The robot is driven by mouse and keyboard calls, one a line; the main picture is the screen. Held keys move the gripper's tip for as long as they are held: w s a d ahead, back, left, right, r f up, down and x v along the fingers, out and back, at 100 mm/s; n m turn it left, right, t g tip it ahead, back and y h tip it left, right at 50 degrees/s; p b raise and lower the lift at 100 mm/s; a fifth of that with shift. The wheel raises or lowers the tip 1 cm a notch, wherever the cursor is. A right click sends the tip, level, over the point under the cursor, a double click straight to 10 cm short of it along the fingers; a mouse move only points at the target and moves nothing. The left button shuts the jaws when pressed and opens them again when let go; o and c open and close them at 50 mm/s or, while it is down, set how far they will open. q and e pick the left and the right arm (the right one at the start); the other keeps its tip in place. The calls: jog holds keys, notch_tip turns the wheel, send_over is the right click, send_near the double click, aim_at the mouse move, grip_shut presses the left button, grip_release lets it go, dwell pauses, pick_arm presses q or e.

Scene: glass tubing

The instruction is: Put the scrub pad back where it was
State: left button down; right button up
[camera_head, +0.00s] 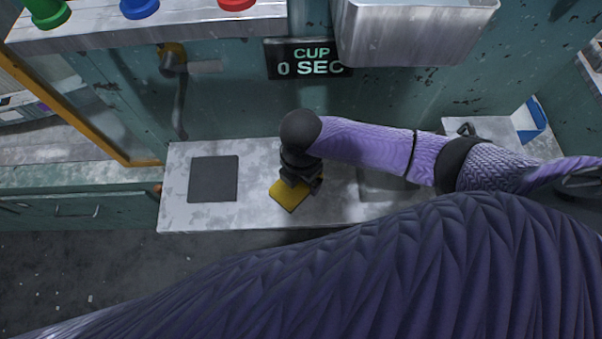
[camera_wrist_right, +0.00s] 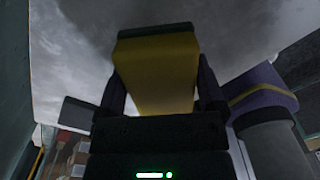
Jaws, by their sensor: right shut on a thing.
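The yellow scrub pad (camera_head: 290,194) is at the middle of the grey metal counter (camera_head: 178,215), under my right gripper (camera_head: 301,182). The right gripper is shut on the pad. In the right wrist view the pad (camera_wrist_right: 160,75) fills the space between the two dark fingers of the gripper (camera_wrist_right: 160,95). I cannot tell whether the pad touches the counter. A dark square mat (camera_head: 213,178) lies on the counter to the left of the pad. Another grey square (camera_head: 375,186) on the counter is partly covered by my right arm. My left gripper is not in view.
A display reading "CUP 0 SEC" (camera_head: 311,60) and a metal box (camera_head: 415,35) are on the wall behind. A lever (camera_head: 179,100) hangs at the left. Green, blue and red round knobs sit on the upper shelf. A blue and white item (camera_head: 531,121) stands at the right end.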

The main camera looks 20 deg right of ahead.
jog(key=shift+f, duration=0.1)
jog(key=o, duration=0.9)
notch_tip(320, 180, up, 7)
jog(key=shift+p, duration=1.25)
jog(key=shift+r, duration=0.4)
